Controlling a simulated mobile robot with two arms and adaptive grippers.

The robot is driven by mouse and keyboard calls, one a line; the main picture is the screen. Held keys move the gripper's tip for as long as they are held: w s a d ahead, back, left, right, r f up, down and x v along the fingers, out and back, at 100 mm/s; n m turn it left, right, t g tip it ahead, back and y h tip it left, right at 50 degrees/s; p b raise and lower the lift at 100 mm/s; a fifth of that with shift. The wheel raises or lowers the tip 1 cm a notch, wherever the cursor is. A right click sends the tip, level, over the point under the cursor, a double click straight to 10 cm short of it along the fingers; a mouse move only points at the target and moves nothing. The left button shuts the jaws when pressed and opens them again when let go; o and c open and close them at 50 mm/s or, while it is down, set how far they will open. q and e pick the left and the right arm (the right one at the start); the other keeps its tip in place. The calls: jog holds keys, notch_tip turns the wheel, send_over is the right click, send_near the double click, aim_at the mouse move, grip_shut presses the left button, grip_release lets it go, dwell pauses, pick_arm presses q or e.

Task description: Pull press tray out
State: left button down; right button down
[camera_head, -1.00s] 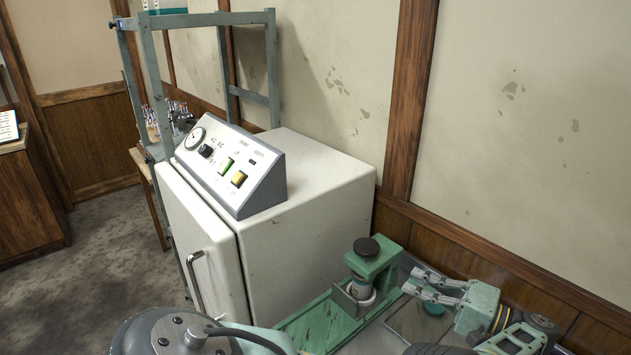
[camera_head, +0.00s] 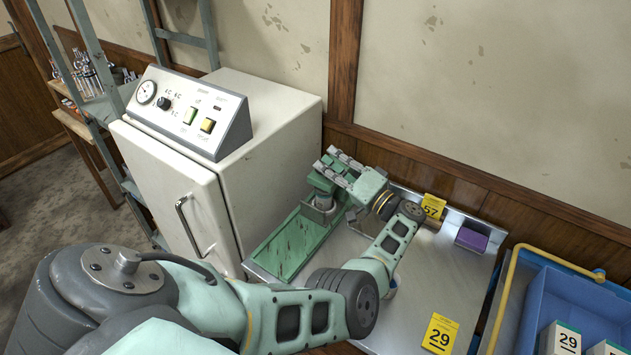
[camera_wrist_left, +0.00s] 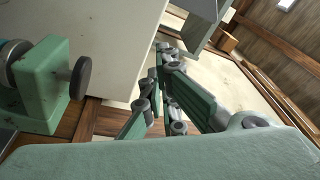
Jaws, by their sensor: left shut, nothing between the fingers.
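The green press (camera_head: 318,186) stands on the metal bench beside the white cabinet. Its small grey tray holder with a round vessel (camera_head: 320,205) sits at the front of the press, partly hidden by my arm. My right gripper is out of view.
The white cabinet (camera_head: 270,125) with a sloped control panel stands left of the press. Yellow number cards (camera_head: 440,333), a purple block (camera_head: 471,240) and a blue bin (camera_head: 565,300) lie to the right. The wall is close behind.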

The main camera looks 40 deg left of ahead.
pick_arm(q)
jog(key=w+d+r+m+t+h, duration=0.15)
jog(key=w+m+t+h, duration=0.5)
jog(key=t, duration=0.95)
jog(key=s+d+f+m+g+h, duration=0.1)
jog(key=s+d+f+m+h, duration=0.25)
jog(key=d+h, duration=0.35)
jog(key=s+d+f+m+h, duration=0.2)
jog(key=d+f+h, duration=0.3)
jog(key=d+h, duration=0.15)
jog(key=s+d+f+n+g, duration=0.1)
jog(key=s+d+f+g, duration=0.1)
jog(key=s, duration=0.7)
jog(key=s+d+f+n+g, duration=0.1)
jog(key=s+d+f+g, duration=0.2)
jog(key=s, duration=0.7)
jog(key=s+d+f+n+g, duration=0.2)
jog(key=s+f+g, duration=0.4)
jog(key=s+f, duration=0.3)
jog(key=shift+s+d+f+b, duration=0.15)
jog(key=shift+s+d+b, duration=0.2)
jog(key=shift+s+d, duration=0.15)
